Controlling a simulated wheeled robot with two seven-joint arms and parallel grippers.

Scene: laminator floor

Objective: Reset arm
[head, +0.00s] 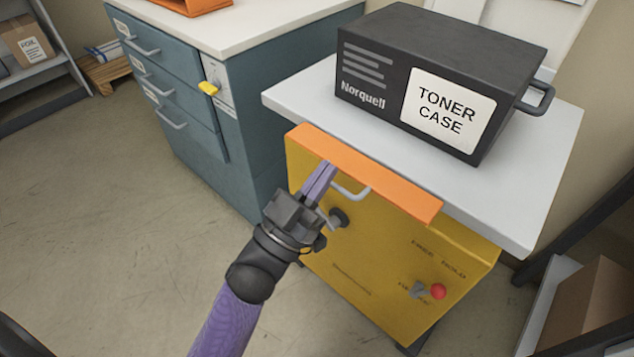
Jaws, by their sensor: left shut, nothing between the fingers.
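My left arm comes in from the bottom left, and its left gripper (328,168) is shut, with nothing seen between the fingers. Its purple fingers are in front of the yellow cabinet (350,285), close to the orange strip (370,170) along its top and the left end of a light grey handle (352,191). I cannot tell whether the fingers touch the cabinet. My right gripper is not in view.
A black toner case (430,75) stands on the white top (540,180) above the yellow cabinet. A blue drawer cabinet (215,165) stands at the left. The yellow front has a dark knob (340,217) and a red knob (438,291). The floor (90,210) at left is clear.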

